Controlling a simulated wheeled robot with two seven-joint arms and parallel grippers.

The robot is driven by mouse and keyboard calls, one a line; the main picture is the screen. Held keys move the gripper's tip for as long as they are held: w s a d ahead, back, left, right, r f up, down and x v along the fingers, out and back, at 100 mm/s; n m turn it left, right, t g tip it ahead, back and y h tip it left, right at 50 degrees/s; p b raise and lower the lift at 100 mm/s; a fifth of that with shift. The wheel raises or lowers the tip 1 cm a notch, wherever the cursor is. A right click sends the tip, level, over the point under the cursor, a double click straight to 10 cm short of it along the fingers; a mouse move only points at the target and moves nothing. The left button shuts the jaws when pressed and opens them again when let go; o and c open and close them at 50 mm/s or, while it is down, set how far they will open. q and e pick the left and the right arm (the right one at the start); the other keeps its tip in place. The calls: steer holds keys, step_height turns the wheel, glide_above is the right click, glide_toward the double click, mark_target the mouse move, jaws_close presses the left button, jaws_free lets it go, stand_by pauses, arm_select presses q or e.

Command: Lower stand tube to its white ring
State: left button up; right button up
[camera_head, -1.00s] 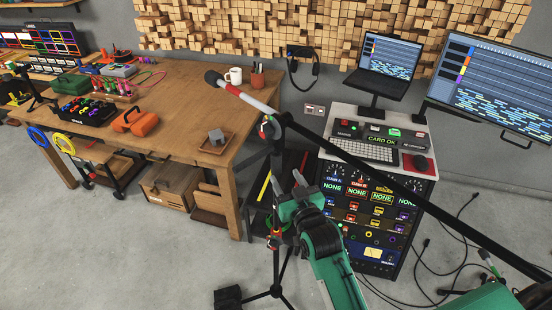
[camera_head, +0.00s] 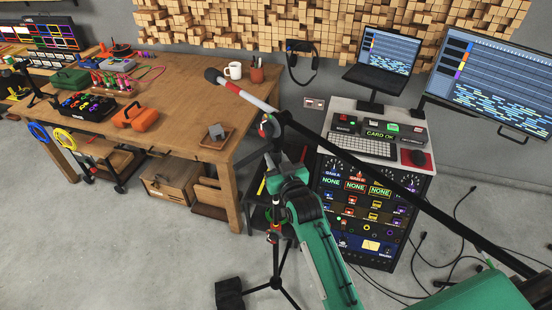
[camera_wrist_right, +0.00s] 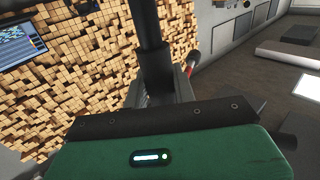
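The microphone stand has a dark upright tube (camera_head: 277,207) rising from a black tripod base. My right gripper (camera_head: 277,163) is at the upper tube, below the clutch. In the right wrist view the dark tube (camera_wrist_right: 150,38) runs down between the right fingers (camera_wrist_right: 160,93); whether they are shut on it is not clear. My left gripper is out of view.
The workbench (camera_head: 180,85), with a mug and an orange case, stands to the left. A rack console (camera_head: 368,210) stands close to the right. The boom (camera_head: 400,180) slants across in front of it.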

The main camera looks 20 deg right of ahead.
jaws_close()
step_height(320, 180, down, 15)
steer(key=b, duration=0.8)
steer(key=shift+f, duration=0.2)
steer(key=o, duration=0.6)
jaws_free()
steer(key=shift+r, duration=0.15)
steer(key=shift+s+b, duration=0.1)
steer(key=shift+b, duration=0.2)
steer(key=s+b, duration=0.1)
steer(key=s, duration=0.8)
steer(key=s+b, duration=0.1)
steer(key=s, duration=0.3)
steer(key=shift+s+d+b, duration=0.3)
steer(key=shift+s+d, duration=0.05)
steer(key=shift+d, duration=0.05)
